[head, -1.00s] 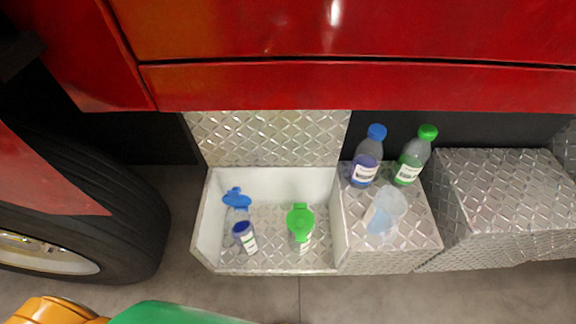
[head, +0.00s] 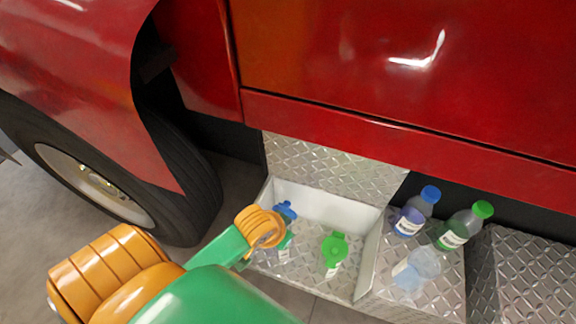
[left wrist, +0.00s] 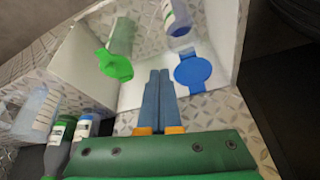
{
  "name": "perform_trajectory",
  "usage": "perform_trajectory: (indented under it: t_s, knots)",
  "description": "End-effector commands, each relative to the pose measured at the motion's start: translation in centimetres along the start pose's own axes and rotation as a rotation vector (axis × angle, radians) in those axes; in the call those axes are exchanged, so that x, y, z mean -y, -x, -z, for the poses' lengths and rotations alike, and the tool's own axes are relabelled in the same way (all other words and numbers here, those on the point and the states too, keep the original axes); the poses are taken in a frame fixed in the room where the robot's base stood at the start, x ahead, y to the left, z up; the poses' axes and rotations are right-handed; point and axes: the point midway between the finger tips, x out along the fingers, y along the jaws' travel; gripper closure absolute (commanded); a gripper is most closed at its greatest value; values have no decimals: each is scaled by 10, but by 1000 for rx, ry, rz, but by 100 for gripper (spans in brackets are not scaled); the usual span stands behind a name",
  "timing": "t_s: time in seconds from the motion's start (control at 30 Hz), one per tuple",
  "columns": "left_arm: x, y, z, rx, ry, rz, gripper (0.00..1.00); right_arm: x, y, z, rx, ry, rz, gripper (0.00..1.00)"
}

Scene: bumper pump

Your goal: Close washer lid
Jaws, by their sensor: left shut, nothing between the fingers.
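A blue lid (head: 285,210) sits at the left inside an open diamond-plate box; it also shows in the left wrist view (left wrist: 193,70), beside a bottle with purple-blue contents (left wrist: 178,18). My right gripper is not in view.
The box has white walls (head: 322,205) and a raised back panel (head: 330,165). On the step at right stand a blue-capped bottle (head: 414,214), a green-capped bottle (head: 464,228) and a translucent container (head: 416,268). A red vehicle body (head: 400,60) overhangs; a tire (head: 180,195) is left.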

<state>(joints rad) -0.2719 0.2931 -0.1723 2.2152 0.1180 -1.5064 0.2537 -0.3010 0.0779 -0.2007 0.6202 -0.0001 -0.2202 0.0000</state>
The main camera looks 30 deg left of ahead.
Motion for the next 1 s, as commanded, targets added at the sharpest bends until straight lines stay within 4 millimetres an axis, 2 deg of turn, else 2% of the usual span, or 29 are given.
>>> perform_trajectory:
  t_s: [0.03,0.2,0.33,0.43,0.53,0.9,1.0]
  knots:
    - [10,3,21,-26,26,20,100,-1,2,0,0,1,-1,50]
    - [45,4,78,-92,166,77,100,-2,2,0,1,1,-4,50]
    - [66,7,105,-125,255,107,100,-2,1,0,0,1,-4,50]
    - [72,4,112,-134,283,113,100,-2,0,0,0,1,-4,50]
    - [74,-12,112,-130,283,113,100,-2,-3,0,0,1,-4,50]
    - [83,-93,121,-133,282,111,100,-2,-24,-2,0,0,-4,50]
    - [79,-83,107,-129,277,111,100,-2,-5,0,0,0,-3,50]
